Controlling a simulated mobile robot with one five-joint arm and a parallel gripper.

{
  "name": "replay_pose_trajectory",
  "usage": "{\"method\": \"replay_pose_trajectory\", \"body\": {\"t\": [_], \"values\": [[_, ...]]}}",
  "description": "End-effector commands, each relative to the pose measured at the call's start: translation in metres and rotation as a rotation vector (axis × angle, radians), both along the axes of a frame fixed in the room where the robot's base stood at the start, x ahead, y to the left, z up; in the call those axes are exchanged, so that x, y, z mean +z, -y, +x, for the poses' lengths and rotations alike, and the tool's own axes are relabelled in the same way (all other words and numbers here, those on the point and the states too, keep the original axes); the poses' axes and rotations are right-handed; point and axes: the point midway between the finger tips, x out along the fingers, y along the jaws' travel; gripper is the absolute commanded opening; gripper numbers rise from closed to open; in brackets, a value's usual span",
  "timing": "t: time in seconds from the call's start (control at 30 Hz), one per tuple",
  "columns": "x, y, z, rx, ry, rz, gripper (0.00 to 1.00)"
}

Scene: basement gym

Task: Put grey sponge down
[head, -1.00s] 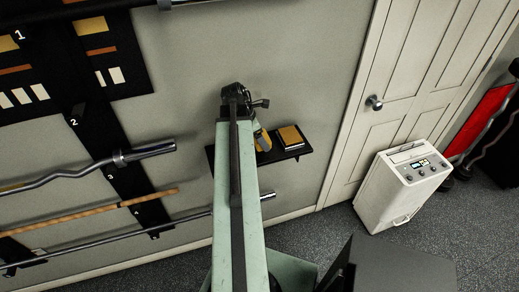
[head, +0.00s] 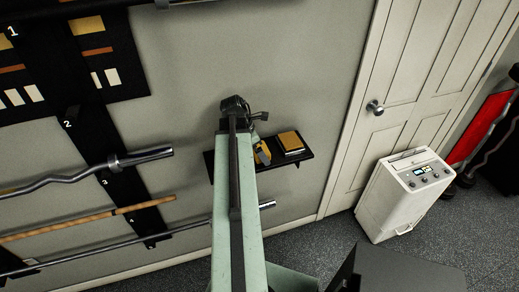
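My gripper (head: 246,112) is at the far end of my raised arm, in front of the wall and near a small black shelf (head: 292,159). The arm hides the fingertips' inner side, so I cannot tell whether they are open or shut. A small yellow and grey item (head: 262,152) shows just below and right of the gripper, at the shelf's left half. I cannot tell whether it is held or rests on the shelf. No plainly grey sponge can be made out; it may be this item or hidden behind the arm.
A yellow-topped block (head: 291,141) lies on the shelf's right half. Barbells on a black wall rack (head: 120,185) are at left. A white panelled door (head: 400,75) and a white appliance (head: 400,198) with dials stand at right. Carpet floor is free between.

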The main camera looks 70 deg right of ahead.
Motion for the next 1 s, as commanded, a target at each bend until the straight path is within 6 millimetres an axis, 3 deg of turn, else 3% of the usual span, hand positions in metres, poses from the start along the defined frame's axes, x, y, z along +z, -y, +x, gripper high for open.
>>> {"method": "replay_pose_trajectory", "body": {"t": [0.27,0.67,1.0], "values": [[0.028,-0.005,0.006,0.002,0.000,0.000,1.00],[0.109,-0.026,0.032,0.003,0.000,0.000,1.00],[0.114,-0.029,0.037,0.002,0.000,0.001,1.00]]}}
